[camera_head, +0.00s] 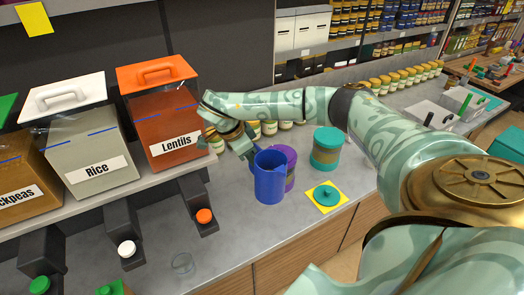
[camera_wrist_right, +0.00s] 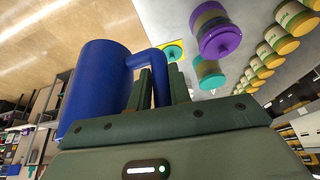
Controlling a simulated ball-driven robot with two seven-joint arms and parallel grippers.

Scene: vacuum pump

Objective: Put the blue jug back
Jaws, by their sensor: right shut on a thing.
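The blue jug (camera_head: 269,183) is upright over the grey counter, in front of a purple canister. I cannot tell for sure whether its base touches the counter. My right gripper (camera_head: 250,156) reaches in from the right and is shut on the jug's handle, at the jug's back left. In the right wrist view the blue jug (camera_wrist_right: 92,88) fills the left side, with its handle (camera_wrist_right: 148,58) between the fingers of my right gripper (camera_wrist_right: 160,88). The jug's inside is mostly hidden. My left gripper is not in view.
The purple canister (camera_head: 291,168) stands close behind the jug, and a teal canister (camera_head: 326,150) to its right. A teal lid (camera_head: 326,194) lies on a yellow square. Lentils (camera_head: 165,125) and Rice (camera_head: 90,150) bins stand at left.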

